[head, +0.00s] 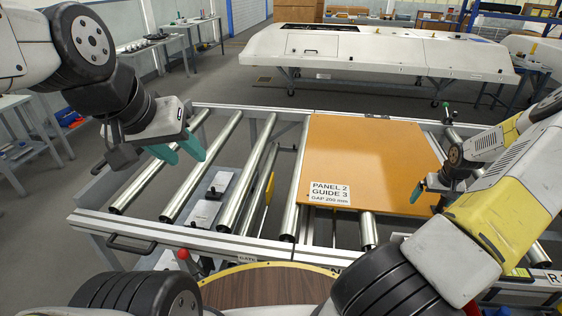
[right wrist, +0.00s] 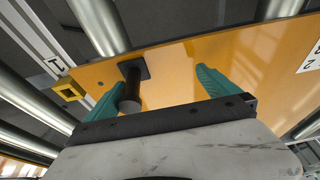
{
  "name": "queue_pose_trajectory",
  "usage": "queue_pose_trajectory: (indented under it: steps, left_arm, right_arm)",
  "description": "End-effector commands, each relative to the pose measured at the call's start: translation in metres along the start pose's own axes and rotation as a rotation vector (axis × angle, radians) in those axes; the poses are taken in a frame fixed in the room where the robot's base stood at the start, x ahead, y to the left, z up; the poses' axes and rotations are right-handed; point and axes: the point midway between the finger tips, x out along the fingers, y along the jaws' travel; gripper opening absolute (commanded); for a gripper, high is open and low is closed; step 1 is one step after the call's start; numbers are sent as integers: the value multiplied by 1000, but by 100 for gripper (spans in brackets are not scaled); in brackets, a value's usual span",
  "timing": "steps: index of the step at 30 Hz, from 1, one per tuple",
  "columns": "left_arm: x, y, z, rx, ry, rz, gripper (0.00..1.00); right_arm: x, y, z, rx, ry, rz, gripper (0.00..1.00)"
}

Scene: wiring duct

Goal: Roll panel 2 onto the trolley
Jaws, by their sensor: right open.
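Panel 2 (head: 355,160) is a flat orange board with a white label reading "PANEL 2 GUIDE 3 GAP 200 mm". It lies on the rollers at the right-middle of the roller frame in the head view. My right gripper (head: 424,190) is at the panel's right edge. In the right wrist view, its two teal fingers (right wrist: 160,88) are apart, with a dark knob (right wrist: 131,88) on the panel (right wrist: 175,75) between them, nearer the left finger. My left gripper (head: 180,150) is open and empty above the left rollers. I cannot tell which section is the trolley.
Bare metal rollers (head: 246,172) lie left of the panel. A front rail (head: 190,237) with a black handle (head: 130,244) borders the frame. A red knob (head: 183,254) stands near the "GATE" label. A long white casing (head: 375,50) stands behind. A brown round top (head: 270,289) is in front.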

Motion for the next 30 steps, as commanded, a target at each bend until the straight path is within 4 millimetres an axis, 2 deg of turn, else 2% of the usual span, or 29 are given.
queue_pose_trajectory:
  steps: [3, 30]
  left_arm:
    - [0, 0, 0, 0, 0, 0, 40]
    - [0, 0, 0, 0, 0, 0, 40]
  right_arm:
    - [0, -20, -1, -5, -1, -3, 100]
    - [0, -146, 0, -6, 0, -3, 100]
